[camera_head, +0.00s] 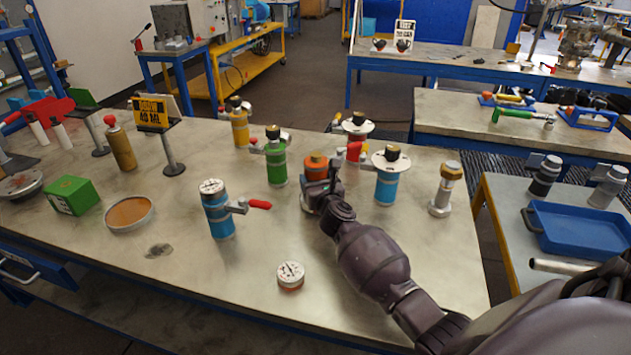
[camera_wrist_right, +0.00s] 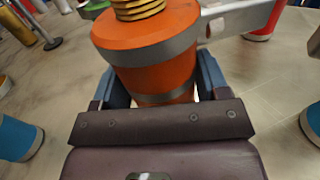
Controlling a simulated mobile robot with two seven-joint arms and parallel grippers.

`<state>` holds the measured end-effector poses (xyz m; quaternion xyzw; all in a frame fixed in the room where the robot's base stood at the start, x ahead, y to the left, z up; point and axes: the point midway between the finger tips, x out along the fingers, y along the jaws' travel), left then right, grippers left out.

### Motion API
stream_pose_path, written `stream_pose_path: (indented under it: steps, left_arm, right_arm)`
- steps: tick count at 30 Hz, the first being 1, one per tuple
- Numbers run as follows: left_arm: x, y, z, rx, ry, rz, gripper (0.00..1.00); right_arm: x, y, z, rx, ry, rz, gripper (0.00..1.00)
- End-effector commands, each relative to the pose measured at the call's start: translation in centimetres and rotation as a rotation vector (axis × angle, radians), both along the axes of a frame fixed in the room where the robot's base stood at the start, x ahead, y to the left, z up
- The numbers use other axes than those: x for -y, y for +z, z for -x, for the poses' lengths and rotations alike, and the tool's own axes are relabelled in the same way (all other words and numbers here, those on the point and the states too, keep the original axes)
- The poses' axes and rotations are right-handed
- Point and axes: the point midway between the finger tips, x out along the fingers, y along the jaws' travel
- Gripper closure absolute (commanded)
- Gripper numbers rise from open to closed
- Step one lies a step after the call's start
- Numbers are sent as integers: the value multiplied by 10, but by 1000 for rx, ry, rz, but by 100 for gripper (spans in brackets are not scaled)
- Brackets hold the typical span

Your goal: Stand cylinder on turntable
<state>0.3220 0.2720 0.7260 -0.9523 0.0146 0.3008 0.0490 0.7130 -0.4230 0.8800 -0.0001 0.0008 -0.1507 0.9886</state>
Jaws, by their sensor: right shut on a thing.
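An orange cylinder (camera_head: 316,164) with a metal band and a threaded neck stands upright among the vessels near the middle of the table. My right gripper (camera_head: 322,190) is shut on it from the near side and hides part of its body. In the right wrist view the orange cylinder (camera_wrist_right: 150,50) fills the space between the fingers (camera_wrist_right: 160,92). I cannot tell whether its base touches the table. A low round disc with an orange top and metal rim (camera_head: 130,213), which looks like the turntable, lies empty at the left. My left gripper is not in view.
A blue vessel with a red-handled valve (camera_head: 219,213) stands between cylinder and disc. Green (camera_head: 276,160) and blue (camera_head: 386,182) vessels stand close beside the cylinder. A short orange cap (camera_head: 290,276) lies in front.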

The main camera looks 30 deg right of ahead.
Motion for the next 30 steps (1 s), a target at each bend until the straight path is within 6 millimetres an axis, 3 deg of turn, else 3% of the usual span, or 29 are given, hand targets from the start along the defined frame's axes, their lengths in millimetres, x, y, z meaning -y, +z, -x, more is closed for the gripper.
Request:
stream_pose_path:
  steps: [8,9,13,24,30]
  left_arm:
    - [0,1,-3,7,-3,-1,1]
    - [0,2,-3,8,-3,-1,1]
    - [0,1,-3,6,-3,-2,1]
    - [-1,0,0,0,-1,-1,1]
    - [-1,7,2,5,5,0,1]
  right_arm:
    - [0,-1,-1,4,0,0,76]
    - [0,-2,0,1,0,-1,26]
    - [0,-1,0,1,0,-1,6]
    - [0,4,1,2,0,1,6]
    - [-8,4,25,3,0,-1,6]
